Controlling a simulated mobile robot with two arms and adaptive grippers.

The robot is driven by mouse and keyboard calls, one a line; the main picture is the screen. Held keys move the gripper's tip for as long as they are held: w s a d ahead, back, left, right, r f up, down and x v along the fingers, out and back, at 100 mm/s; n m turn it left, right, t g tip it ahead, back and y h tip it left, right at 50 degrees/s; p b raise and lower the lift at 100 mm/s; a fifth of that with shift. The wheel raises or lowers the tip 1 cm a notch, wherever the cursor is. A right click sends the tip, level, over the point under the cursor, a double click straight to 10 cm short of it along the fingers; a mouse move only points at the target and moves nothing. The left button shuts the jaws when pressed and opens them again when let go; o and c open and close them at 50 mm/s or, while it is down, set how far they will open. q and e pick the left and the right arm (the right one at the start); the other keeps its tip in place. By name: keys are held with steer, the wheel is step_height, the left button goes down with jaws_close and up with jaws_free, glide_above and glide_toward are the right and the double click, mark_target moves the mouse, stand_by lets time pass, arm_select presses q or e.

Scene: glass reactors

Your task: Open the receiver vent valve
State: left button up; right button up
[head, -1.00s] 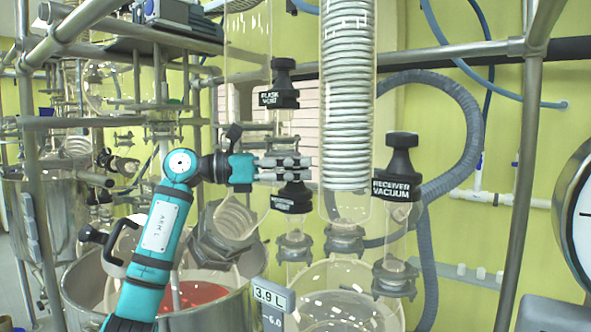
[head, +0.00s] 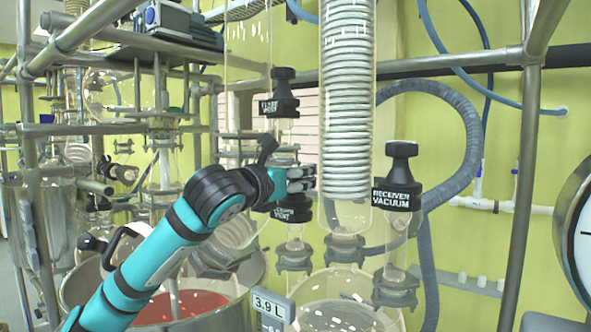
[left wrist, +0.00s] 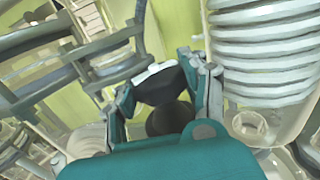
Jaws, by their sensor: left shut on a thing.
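The receiver vent valve (head: 293,213) is a black knob with a white-lettered label, low in the middle of the head view. Its label is partly covered, and its top is hidden by my left gripper (head: 302,179). In the left wrist view, the black valve knob (left wrist: 168,118) sits between the two fingers of my left gripper (left wrist: 165,72), which is shut on it. My right gripper is not in view.
The flask vent valve (head: 279,95) is above, and the receiver vacuum valve (head: 398,185) is to the right. A glass coil column (head: 347,100) stands close beside my gripper. A metal post (head: 520,190) and a gauge (head: 578,232) are at the right.

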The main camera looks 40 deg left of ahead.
arm_select(q)
steer(key=shift+n+g+y+p, duration=0.55)
steer(key=shift+n+g+y, duration=0.35)
steer(key=shift+n+y, duration=1.05)
steer(key=shift+y, duration=0.75)
steer(key=shift+f, duration=0.1)
steer(key=o, duration=1.2)
steer(key=shift+a, duration=0.1)
steer(key=shift+m, duration=0.25)
